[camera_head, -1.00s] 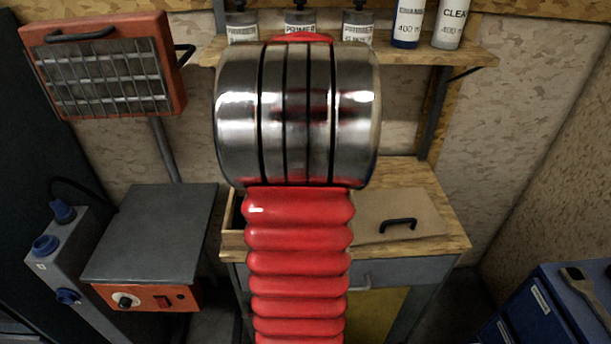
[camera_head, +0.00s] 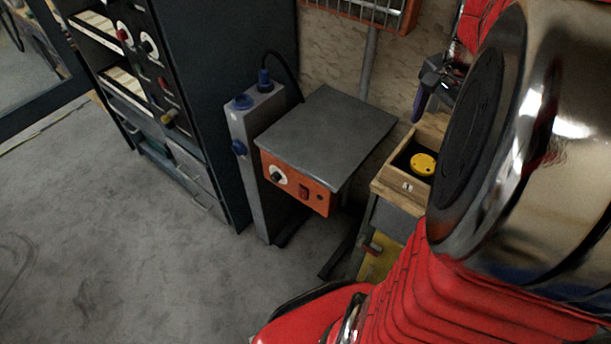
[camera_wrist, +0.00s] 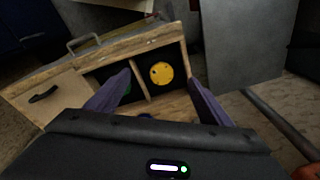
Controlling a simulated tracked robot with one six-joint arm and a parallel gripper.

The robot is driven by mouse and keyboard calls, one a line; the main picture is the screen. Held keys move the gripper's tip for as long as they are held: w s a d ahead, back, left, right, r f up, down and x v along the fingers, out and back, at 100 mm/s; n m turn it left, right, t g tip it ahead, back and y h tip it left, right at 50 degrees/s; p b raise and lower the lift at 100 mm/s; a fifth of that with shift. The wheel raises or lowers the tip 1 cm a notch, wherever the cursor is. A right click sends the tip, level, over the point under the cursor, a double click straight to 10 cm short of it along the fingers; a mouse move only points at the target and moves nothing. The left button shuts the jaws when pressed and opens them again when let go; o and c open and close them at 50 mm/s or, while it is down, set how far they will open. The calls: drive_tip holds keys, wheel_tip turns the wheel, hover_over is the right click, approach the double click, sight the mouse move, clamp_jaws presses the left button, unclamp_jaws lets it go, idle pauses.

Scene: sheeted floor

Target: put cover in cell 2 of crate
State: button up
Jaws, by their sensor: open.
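A round yellow piece with small holes, which looks like the cover (camera_head: 424,164), lies in an open cell at the end of the wooden crate (camera_head: 392,185). It also shows in the wrist view (camera_wrist: 161,74), in the right-hand open cell. A divider separates it from the other open cell, where something green (camera_wrist: 127,88) is partly hidden by my finger. My gripper (camera_wrist: 160,88) is open and empty, its purple fingers spread above the crate. In the head view my gripper (camera_head: 422,100) hangs over the crate, partly hidden by my arm. The cell label is too small to read.
A flat panel with a black handle (camera_wrist: 44,94) closes the crate's left part. A grey-topped orange unit (camera_head: 325,125) stands left of the crate in the head view, beside a grey post (camera_head: 257,165). Dark shelving (camera_head: 200,90) stands farther left; open floor lies in front.

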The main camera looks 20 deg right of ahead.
drive_tip(key=w+a+r+n+t, duration=0.25)
drive_tip(key=a+n, duration=0.55)
drive_tip(key=a, duration=0.9)
drive_tip(key=s+a+n+t, duration=0.1)
drive_tip(key=s+a+n, duration=0.1)
drive_tip(key=a+n, duration=0.3)
drive_tip(key=s+a+f+n+t+y, duration=0.1)
drive_tip(key=a+n, duration=0.3)
drive_tip(key=a, duration=0.5)
drive_tip(key=shift+s+a+f+n, duration=0.2)
drive_tip(key=shift+s+a+n, duration=0.1)
drive_tip(key=shift+s+n, duration=0.1)
drive_tip(key=shift+c, duration=0.3)
